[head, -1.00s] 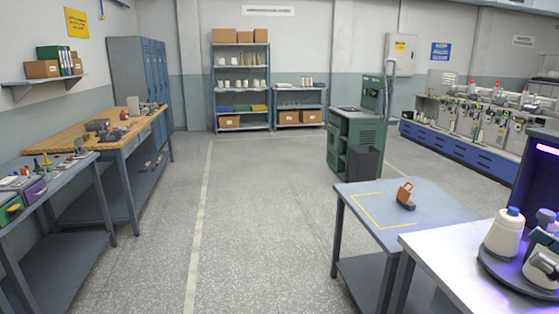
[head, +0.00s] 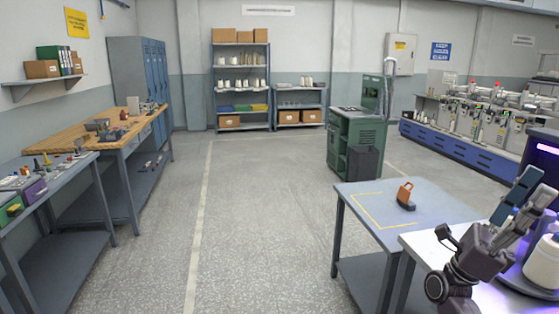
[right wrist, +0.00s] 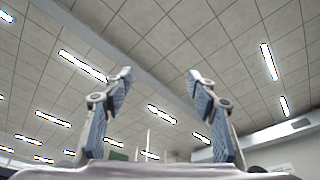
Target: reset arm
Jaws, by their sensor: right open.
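My right gripper (head: 530,200) is at the lower right of the head view, raised above the white-topped table and pointing upward. In the right wrist view the two fingers of this gripper (right wrist: 160,85) stand apart with nothing between them, against the ceiling. My left gripper is not in view.
A blue-grey table (head: 365,222) holds an orange and dark object (head: 405,195). Workbenches (head: 128,145) line the left. The middle floor is clear.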

